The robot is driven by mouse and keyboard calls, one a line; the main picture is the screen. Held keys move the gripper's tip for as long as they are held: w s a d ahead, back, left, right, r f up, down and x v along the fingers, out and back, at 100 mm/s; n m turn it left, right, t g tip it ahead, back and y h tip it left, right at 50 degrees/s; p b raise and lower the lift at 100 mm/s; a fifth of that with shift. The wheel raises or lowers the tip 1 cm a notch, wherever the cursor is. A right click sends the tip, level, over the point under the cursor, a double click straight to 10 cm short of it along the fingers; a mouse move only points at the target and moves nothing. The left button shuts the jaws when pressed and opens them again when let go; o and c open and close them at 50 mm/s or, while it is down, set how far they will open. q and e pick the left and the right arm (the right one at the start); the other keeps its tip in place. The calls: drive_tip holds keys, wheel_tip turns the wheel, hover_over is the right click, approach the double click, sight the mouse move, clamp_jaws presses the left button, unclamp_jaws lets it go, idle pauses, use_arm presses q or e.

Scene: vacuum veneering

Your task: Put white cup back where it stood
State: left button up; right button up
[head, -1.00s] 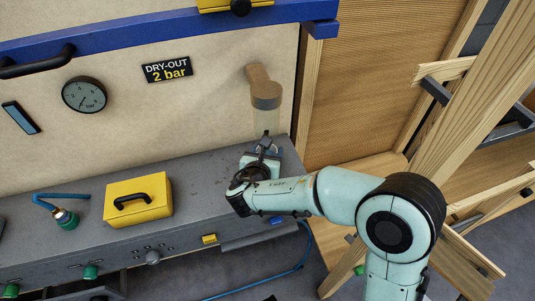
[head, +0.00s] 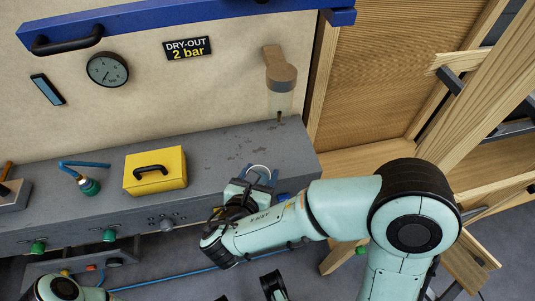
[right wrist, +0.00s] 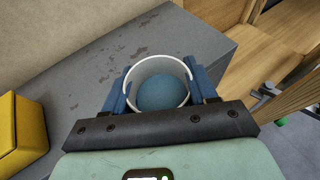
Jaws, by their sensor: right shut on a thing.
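The white cup (right wrist: 137,72) is between the blue fingers of my right gripper (right wrist: 160,92) in the right wrist view, with its mouth facing the camera. A round blue surface shows inside it. In the head view, my right gripper (head: 257,177) is shut on the cup near the front edge of the grey bench (head: 215,150). Only part of the cup's pale rim (head: 261,167) shows there. I cannot tell whether its base touches the bench. Dark parts at the bottom edge of the head view may belong to my left gripper; its jaws are not clear.
A brown-topped dispenser (head: 280,72) hangs on the wall behind the cup, its nozzle low over the bench. Dark spots mark the bench below it. A yellow box (head: 155,171) and a blue hose with a green fitting (head: 88,186) lie left. Wooden shelving (head: 375,160) stands right.

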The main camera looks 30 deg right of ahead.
drive_tip(key=shift+s+a, duration=0.45)
drive_tip(key=shift+w+a+r, duration=0.1)
drive_tip(key=shift+r, duration=0.2)
wheel_tip(320, 180, up, 16)
drive_tip(key=p, duration=0.7)
hover_over(234, 165)
use_arm(q)
drive_tip(key=shift+g, duration=0.5)
drive_tip(key=s+r+b, duration=0.1)
drive_tip(key=b, duration=0.1)
drive_tip(key=s+d+r+b, duration=0.1)
drive_tip(key=r, duration=0.1)
drive_tip(key=shift+s+r+b, duration=0.2)
drive_tip(key=shift+s+b, duration=0.1)
drive_tip(key=shift+b, duration=0.05)
use_arm(e)
wheel_tip(234, 165, down, 20)
drive_tip(key=shift+r, duration=0.1)
drive_tip(key=shift+f, duration=0.2)
drive_tip(key=o, duration=1.1)
use_arm(q)
drive_tip(key=shift+f, duration=0.1)
